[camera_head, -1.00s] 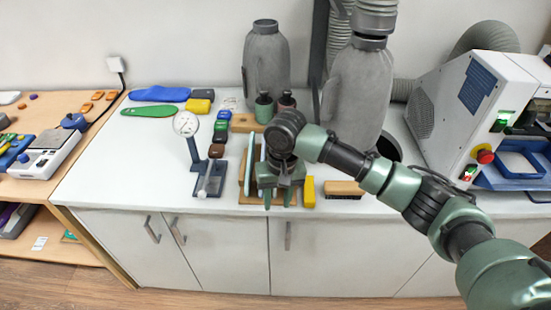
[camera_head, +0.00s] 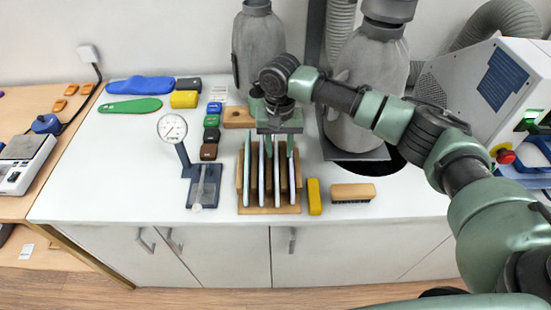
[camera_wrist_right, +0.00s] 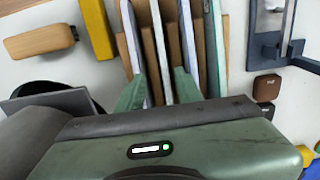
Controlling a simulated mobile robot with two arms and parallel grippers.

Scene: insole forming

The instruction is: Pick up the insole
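Several thin, pale, flat pieces that look like insoles stand on edge in a wooden rack (camera_head: 270,210) at the middle of the counter; one pale green-edged piece (camera_head: 246,170) is at its left. My right gripper (camera_head: 279,153) is over the back part of the rack, fingers pointing down. In the right wrist view its fingers (camera_wrist_right: 159,92) are apart, with upright pieces of the rack showing between and beside them. I cannot tell whether the fingers touch any. A green insole-shaped piece (camera_head: 131,105) and a blue one (camera_head: 140,86) lie at the back left. My left gripper is out of view.
A dial gauge (camera_head: 172,128) on a stand is left of the rack. A yellow block (camera_head: 314,196) and a wooden brush (camera_head: 353,192) lie at its right. Grey bottle-shaped forms (camera_head: 258,50) stand behind. A white machine (camera_head: 480,90) is at the right. The front-left counter is clear.

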